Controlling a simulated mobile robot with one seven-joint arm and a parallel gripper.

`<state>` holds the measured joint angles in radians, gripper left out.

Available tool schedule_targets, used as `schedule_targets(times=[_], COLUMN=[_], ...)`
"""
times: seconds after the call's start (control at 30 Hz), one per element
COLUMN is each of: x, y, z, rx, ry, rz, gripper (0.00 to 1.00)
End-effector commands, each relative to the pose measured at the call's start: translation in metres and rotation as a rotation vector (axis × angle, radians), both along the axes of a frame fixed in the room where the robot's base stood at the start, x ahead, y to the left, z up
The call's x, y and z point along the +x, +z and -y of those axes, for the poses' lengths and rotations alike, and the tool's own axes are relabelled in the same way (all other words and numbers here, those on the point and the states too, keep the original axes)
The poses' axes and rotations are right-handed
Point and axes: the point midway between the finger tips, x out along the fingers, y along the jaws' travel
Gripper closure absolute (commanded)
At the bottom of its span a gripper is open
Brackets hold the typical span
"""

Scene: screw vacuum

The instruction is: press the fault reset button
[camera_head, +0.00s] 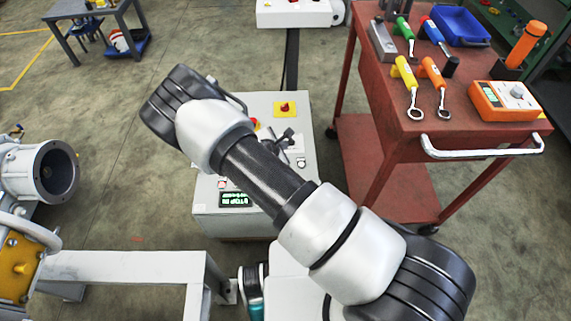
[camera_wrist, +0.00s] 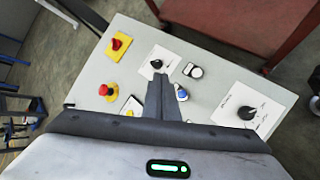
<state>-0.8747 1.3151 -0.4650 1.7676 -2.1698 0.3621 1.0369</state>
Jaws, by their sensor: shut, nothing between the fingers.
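The grey control box (camera_head: 255,222) stands under my arm; its panel (camera_wrist: 206,112) fills much of the wrist view. A blue push button (camera_wrist: 181,93) sits on the panel just right of my gripper (camera_wrist: 166,84). I cannot read a label marking the fault reset button. My gripper is shut and empty, its fingertips over the middle of the panel, close to the blue button. Contact cannot be told. In the head view my gripper (camera_head: 286,138) shows small above the box, and my arm hides part of the panel.
The panel also holds a red mushroom button (camera_wrist: 106,90), a red rotary switch (camera_wrist: 118,44), a black knob (camera_wrist: 157,63), a white button (camera_wrist: 193,70) and a larger black selector (camera_wrist: 247,112). A red tool cart (camera_head: 440,135) stands right of the box. A white frame (camera_head: 130,265) stands left.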

Motion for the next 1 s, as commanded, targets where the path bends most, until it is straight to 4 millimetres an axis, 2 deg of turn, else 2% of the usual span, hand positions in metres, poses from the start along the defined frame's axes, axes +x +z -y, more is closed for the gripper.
schedule_targets(times=[0.27, 0.47, 0.73, 1.0], x=[0.000, -0.001, -0.001, 0.000], y=[-0.008, -0.029, -0.069, -0.088], z=[0.000, 0.000, 0.000, 0.000], rx=[0.000, 0.000, -0.002, 0.001], ry=[0.000, -0.001, 0.000, -0.003], rz=[0.000, -0.001, -0.001, 0.000], gripper=[1.00, 1.00, 1.00, 1.00])
